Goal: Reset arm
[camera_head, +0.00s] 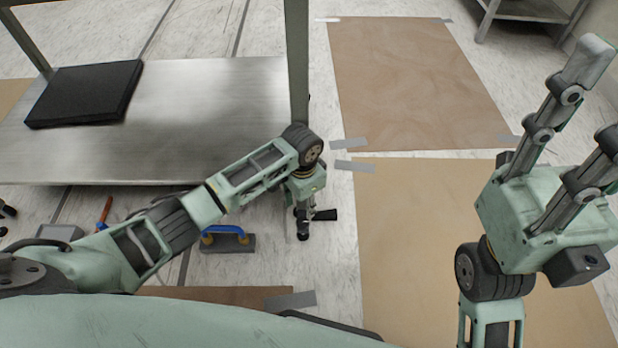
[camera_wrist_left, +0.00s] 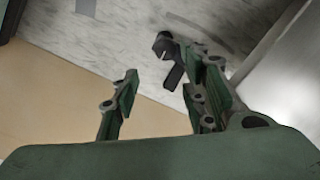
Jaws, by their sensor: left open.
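My left arm comes in from the left in the head view and bends down at its far end. My left gripper (camera_head: 304,196) hangs low there, beside the metal table's leg. Its fingers are small and partly hidden in that view. In the left wrist view, the fingers of my left gripper (camera_wrist_left: 164,85) stand apart with nothing between them. My right gripper (camera_head: 600,100) is raised large at the right, with its fingers pointing up and spread apart. One of its fingers runs out of the frame. I see nothing in it.
A metal table (camera_head: 220,100) with a black slab (camera_head: 85,93) stands at the left. Brown sheets (camera_head: 415,80) are taped to the floor at the right. A blue-handled float (camera_head: 228,241) and a small black-handled item (camera_head: 324,215) lie near my left gripper.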

